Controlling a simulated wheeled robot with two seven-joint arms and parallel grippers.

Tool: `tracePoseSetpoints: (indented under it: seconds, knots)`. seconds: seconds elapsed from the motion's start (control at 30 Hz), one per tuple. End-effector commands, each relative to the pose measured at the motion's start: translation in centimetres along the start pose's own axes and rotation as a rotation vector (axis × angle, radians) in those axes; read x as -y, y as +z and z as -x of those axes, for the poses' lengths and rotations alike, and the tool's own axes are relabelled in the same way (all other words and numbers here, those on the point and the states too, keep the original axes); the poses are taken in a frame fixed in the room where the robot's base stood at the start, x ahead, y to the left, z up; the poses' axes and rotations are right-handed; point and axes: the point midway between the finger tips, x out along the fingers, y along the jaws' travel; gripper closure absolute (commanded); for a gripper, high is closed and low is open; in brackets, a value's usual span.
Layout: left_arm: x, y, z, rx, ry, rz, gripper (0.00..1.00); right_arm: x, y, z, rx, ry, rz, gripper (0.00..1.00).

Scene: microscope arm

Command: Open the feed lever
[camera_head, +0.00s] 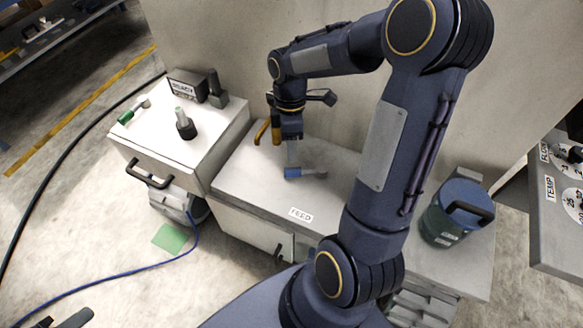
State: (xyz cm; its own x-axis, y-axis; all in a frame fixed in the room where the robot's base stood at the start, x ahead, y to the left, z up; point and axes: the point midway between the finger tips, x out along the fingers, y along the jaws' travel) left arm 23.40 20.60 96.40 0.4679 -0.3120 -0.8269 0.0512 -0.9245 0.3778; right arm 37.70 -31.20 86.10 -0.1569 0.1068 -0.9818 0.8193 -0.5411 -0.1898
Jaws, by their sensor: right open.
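The feed lever is a short lever with a blue grip (292,173) and a grey end, lying low on the grey middle bench top (252,180). A white FEED label (300,214) is on that bench in front of it. My right gripper (292,160) points down from above, with its grey fingertip region just over the blue grip. It is open; whether it touches the lever I cannot tell. Dark parts at the bottom left edge (68,319) look like the tip of my left gripper, mostly cut off.
A white cabinet (190,145) at left carries a green-handled lever (126,117), a black knob (185,128) and a labelled box (187,84). A blue-lidded canister (455,215) stands at right. A yellow handle-like part (262,132) is close beside my right gripper. My right arm hides much of the bench.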

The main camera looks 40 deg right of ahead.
Motion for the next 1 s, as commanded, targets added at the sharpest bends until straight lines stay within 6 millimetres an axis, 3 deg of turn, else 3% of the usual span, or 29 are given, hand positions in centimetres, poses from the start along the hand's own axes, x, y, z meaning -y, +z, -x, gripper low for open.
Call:
tracePoseSetpoints:
  seconds: [0.53,0.93,1.0]
  knots:
    - [0.2,0.3,-0.5,0.0,0.0,0.0,0.64,-0.2,0.1,-7.1,0.007,-0.008,0.015,0.54]
    - [0.3,0.3,-0.6,0.0,0.0,0.0,0.64,-0.2,0.1,-8.1,0.006,-0.006,0.014,0.54]
    - [0.3,0.3,-0.6,0.0,0.0,0.0,0.64,-0.2,0.1,-8.1,0.006,-0.006,0.014,0.62]
